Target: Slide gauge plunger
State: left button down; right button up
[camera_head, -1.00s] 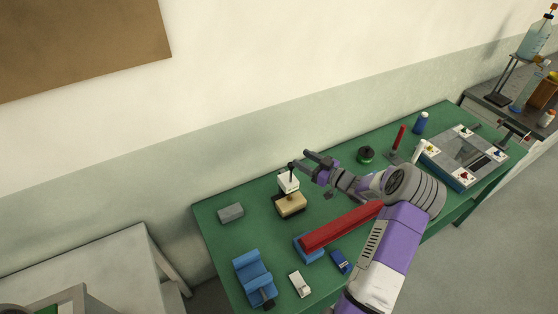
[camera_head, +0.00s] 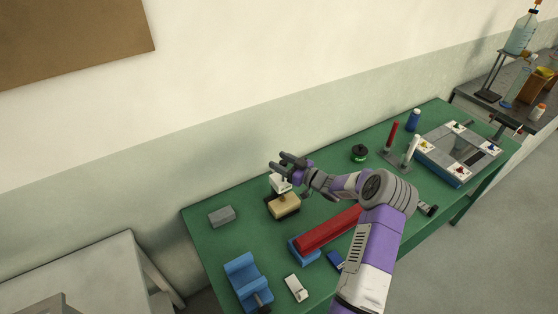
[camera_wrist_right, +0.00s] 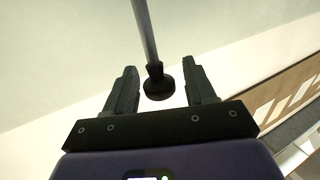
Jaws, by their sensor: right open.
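My right gripper (camera_head: 281,161) is open above the white block of a small gauge (camera_head: 279,185) on the green bench. In the right wrist view, the plunger's grey rod (camera_wrist_right: 145,30) ends in a round black knob (camera_wrist_right: 159,86). The knob appears between the two open fingers of the right gripper (camera_wrist_right: 160,72), with gaps visible on both sides. In the head view the gripper hides the top of the gauge. My left gripper is not in view.
A tan block (camera_head: 284,206) stands just in front of the gauge. A grey block (camera_head: 221,216) lies to the left. A long red bar on a blue base (camera_head: 330,230) lies under my right forearm.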

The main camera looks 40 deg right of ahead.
jog(key=shift+w+a, duration=0.2)
jog(key=shift+w, duration=0.3)
jog(key=shift+c, duration=0.2)
grip_shut()
